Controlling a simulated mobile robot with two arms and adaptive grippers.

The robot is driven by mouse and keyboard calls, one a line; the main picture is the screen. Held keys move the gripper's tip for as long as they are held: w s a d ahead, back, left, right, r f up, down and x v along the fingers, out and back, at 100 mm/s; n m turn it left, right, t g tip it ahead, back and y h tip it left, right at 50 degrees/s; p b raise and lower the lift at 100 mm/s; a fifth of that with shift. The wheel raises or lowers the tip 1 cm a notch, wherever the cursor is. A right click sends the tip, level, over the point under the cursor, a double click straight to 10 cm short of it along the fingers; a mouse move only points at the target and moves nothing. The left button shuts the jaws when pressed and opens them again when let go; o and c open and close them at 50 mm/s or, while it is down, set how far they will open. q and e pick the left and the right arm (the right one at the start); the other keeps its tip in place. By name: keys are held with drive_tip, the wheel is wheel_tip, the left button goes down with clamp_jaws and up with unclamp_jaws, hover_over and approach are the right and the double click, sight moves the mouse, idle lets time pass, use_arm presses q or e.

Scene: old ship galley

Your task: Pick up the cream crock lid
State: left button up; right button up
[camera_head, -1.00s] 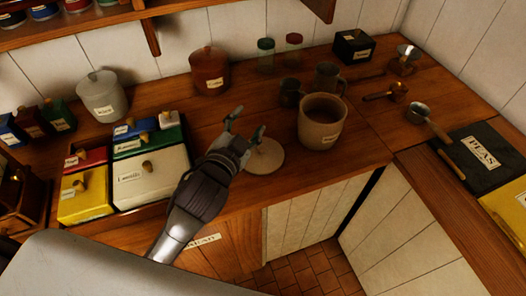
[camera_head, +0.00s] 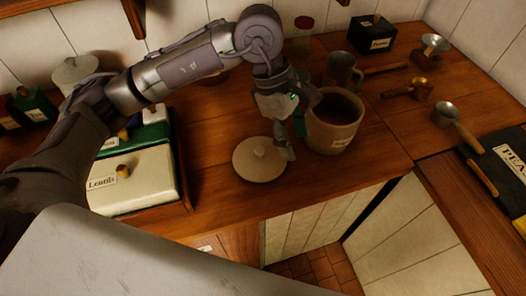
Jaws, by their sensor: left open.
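The cream crock lid (camera_head: 250,168) is a flat round disc with a small knob. It lies on the wooden counter near the front edge, left of the open crock (camera_head: 333,138). The crock is cream-beige with a dark inside, and my gripper covers part of its left side. My left arm comes in from the left and bends down, and my left gripper (camera_head: 291,143) points downward between lid and crock. It is open and appears empty, with one fingertip near the lid's right edge. I cannot tell whether it touches the lid. My right gripper is out of view.
A mug (camera_head: 342,68) stands behind the crock. A black box (camera_head: 371,36) and metal scoops (camera_head: 446,114) are to the right. A box labelled Lentils (camera_head: 140,185) stands left of the lid. The counter's front edge is close, with a gap at the right corner.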

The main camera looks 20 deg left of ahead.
use_arm(q)
drive_tip(key=w+a+t+y, duration=0.1)
drive_tip(key=w+a+y, duration=0.35)
drive_tip(key=a, duration=0.35)
drive_tip(key=p, duration=0.2)
hover_over(260, 149)
wheel_tip(260, 149, down, 8)
drive_tip(key=shift+r, duration=0.15)
wheel_tip(260, 149, down, 5)
drive_tip(key=shift+r+p, duration=0.1)
drive_tip(key=shift+p, duration=1)
drive_tip(key=shift+f, duration=0.3)
clamp_jaws()
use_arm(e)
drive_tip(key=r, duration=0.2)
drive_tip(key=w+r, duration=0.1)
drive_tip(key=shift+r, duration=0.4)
